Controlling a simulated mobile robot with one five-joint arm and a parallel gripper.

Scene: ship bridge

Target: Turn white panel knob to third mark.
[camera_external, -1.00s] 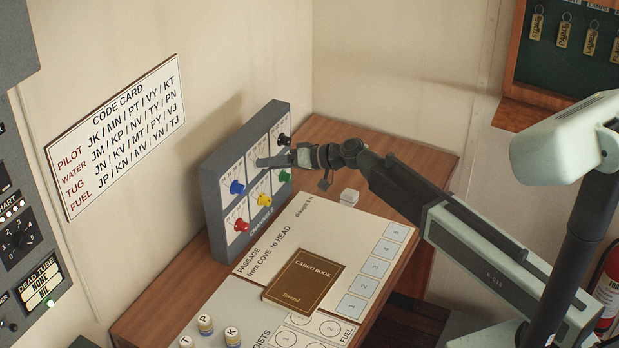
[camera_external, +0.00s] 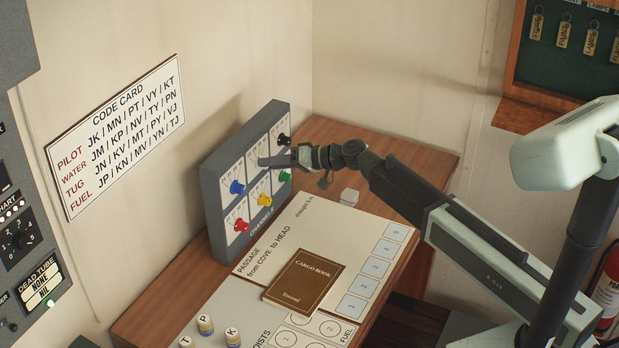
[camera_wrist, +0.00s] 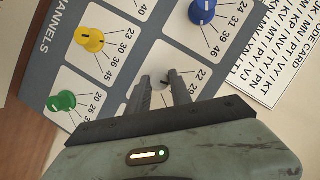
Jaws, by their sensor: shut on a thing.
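The grey channels panel (camera_external: 212,190) stands upright on the desk against the wall, with coloured knobs in several white cells. My gripper (camera_external: 266,161) is at the panel's upper middle cell, and its fingers hide the white knob in the external view. In the wrist view the white knob (camera_wrist: 161,80) shows between the two fingertips of my gripper (camera_wrist: 163,86), which are shut on it. A short dark pointer line shows on the knob. Numbers such as 22 and 29 are printed beside it; the fingers cover part of this scale.
Close by are the blue knob (camera_external: 237,187), yellow knob (camera_external: 264,199), green knob (camera_external: 285,176), red knob (camera_external: 241,225) and black knob (camera_external: 284,139). A code card (camera_external: 116,135) hangs on the wall.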

